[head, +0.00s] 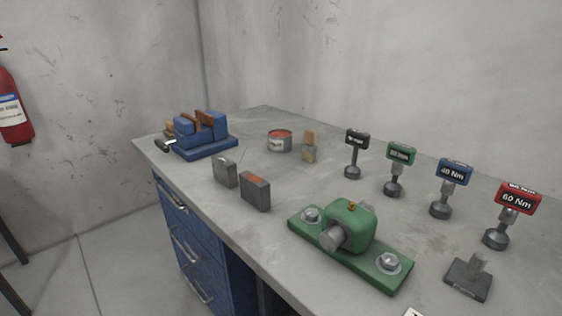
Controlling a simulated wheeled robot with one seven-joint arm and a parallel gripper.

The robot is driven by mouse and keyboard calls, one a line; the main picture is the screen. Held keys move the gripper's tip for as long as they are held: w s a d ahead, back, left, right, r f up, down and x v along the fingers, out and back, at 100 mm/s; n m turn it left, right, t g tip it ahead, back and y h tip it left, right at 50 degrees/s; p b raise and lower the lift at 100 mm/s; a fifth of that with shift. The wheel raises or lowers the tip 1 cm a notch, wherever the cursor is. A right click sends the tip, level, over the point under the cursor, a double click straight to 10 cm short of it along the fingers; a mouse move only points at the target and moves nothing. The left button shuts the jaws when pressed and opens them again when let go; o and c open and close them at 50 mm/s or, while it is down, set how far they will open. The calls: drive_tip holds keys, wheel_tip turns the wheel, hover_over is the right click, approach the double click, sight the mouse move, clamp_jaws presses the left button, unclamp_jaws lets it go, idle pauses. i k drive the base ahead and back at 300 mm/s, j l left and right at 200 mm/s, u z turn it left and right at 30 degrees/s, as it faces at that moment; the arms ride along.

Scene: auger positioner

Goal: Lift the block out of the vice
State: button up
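The blue vice (207,147) stands at the far left end of the grey workbench, near its left edge. Two brown-orange pieces (204,118) show between its blue jaws at the top. At this size I cannot tell whether they are jaw pads or a block held there. The vice's handle (162,146) sticks out to the left, and a small tan shape is partly hidden behind the vice. My gripper is not in view.
On the bench (245,222) are two grey blocks (225,172) (255,190), a round tin (279,140), a brush (309,146), a green bearing unit (350,228) and several labelled drivers (441,186). A wall stands behind. Bare bench lies right of the vice.

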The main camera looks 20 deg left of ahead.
sight(224, 167)
drive_tip(key=i+j+z, duration=0.2)
drive_tip(key=j+z, duration=0.25)
drive_tip(key=j, duration=0.65)
drive_tip(key=j+z, duration=0.4)
drive_tip(key=j, duration=0.7)
drive_tip(key=i, duration=0.05)
